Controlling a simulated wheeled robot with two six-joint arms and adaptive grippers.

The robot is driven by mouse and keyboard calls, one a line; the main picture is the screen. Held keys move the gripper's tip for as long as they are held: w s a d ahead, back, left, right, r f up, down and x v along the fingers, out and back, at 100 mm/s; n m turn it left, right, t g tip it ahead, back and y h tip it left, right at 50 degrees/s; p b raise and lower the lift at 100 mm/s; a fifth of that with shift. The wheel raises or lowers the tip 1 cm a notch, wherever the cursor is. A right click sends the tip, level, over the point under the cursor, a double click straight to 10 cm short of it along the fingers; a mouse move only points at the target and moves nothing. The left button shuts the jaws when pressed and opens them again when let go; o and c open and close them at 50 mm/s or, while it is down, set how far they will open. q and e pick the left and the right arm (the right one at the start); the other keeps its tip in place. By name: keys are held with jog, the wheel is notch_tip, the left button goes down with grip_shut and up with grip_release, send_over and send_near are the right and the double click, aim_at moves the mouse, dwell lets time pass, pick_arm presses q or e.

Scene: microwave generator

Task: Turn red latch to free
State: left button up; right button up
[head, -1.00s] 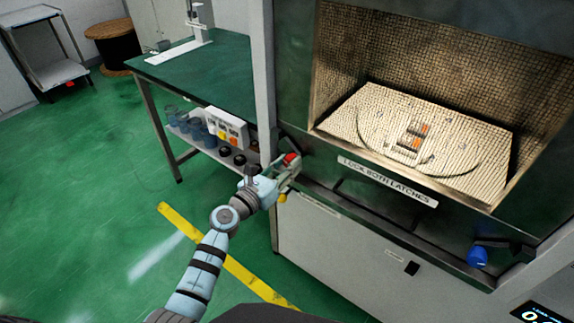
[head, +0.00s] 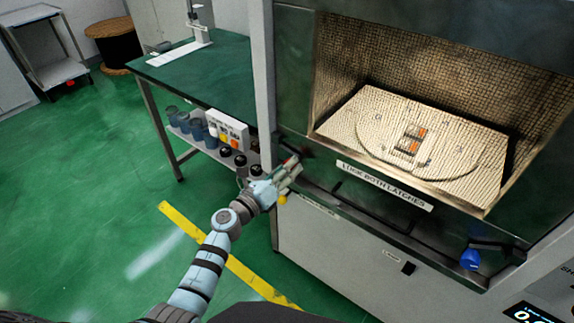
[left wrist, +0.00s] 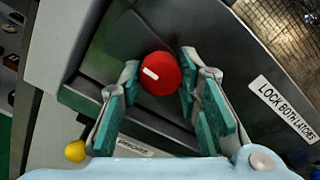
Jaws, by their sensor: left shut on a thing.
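The red latch (left wrist: 161,74) is a round knob with a short white mark on its face, at the left front of the chamber frame. In the left wrist view it sits between the two teal-padded fingers of my left gripper (left wrist: 158,92), which is shut on it. In the head view the left gripper (head: 291,170) mostly hides the latch, and only a bit of red shows. The white mark lies slanted in the left wrist view. My right gripper is not in view.
A blue latch (head: 470,259) is at the right end of the sill. The label "LOCK BOTH LATCHES" (head: 384,186) lies between the latches. A yellow knob (left wrist: 76,151) sits below the gripper. The chamber (head: 340,60) is open, and a green bench (head: 205,70) stands at left.

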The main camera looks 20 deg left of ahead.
pick_arm(q)
jog(key=n+p, duration=0.5)
jog(key=n, duration=0.7)
jog(key=shift+n, duration=0.3)
dwell(0.3)
jog(key=o, duration=1.1)
jog(key=shift+o, duration=0.2)
jog(key=v, duration=1.2)
jog(key=shift+s, duration=0.1)
